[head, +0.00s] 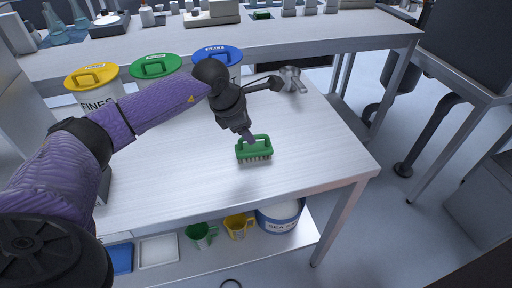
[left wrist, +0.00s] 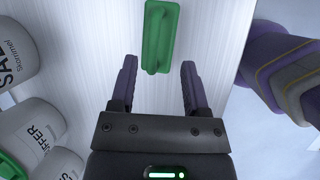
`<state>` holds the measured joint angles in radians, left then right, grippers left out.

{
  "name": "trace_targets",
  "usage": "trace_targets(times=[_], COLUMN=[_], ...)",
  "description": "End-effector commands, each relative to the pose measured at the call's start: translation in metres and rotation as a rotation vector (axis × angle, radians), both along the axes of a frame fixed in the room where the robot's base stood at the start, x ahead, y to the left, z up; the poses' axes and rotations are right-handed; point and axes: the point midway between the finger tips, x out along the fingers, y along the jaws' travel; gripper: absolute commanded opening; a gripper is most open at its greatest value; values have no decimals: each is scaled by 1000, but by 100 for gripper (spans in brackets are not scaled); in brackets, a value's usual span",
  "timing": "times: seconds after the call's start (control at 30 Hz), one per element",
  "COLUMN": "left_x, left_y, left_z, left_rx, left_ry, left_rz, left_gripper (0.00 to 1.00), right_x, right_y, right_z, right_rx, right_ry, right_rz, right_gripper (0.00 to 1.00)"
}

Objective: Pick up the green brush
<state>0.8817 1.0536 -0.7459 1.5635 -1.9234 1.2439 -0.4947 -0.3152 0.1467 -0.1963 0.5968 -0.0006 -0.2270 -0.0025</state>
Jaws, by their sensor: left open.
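The green brush (head: 254,149) lies on the light metal table, bristles down, with its green handle loop on top. In the left wrist view the green brush (left wrist: 160,38) is ahead of the fingertips, lined up with the gap between them. My left gripper (head: 250,138) is open and just above and behind the brush in the head view. In the left wrist view the open left gripper (left wrist: 157,75) has nothing between its fingers. My right gripper cannot be made out in either view.
Lidded tubs in yellow (head: 92,78), green (head: 155,66) and blue (head: 217,56) stand at the table's back left. A metal scoop (head: 291,80) lies at the back. The table (head: 315,150) is clear right of the brush. A lower shelf holds jugs and a bucket (head: 281,215).

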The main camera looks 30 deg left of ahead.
Motion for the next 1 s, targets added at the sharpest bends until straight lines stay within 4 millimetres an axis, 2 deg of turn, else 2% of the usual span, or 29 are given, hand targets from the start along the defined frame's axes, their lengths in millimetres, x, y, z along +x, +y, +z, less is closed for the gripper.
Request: trace_targets(times=[0.1,0.23,0.5,0.53,0.57,0.8,1.0], left_x=[11,22,26,26,26,25,25], left_y=[0,0,-1,-1,-1,-1,-1], left_z=[-25,-46,-50,-50,-50,-50,-50], left_rx=[-2,-4,-2,-2,-2,-3,-3], left_ry=[2,2,-1,-1,-1,0,0], left_rz=[2,0,1,1,1,1,1], left_gripper=[60,60,60,58,51,1,0], right_x=[-9,-16,-13,-12,-11,-4,-5], right_y=[-5,-8,-5,-5,-4,3,3], right_z=[-12,-22,-22,-23,-23,-24,-24], right_rx=[-9,-15,-12,-11,-10,1,0], right_ry=[20,39,37,35,34,23,24], right_rz=[1,0,-3,-4,-5,-9,-8], right_gripper=[58,58,58,58,58,58,58])
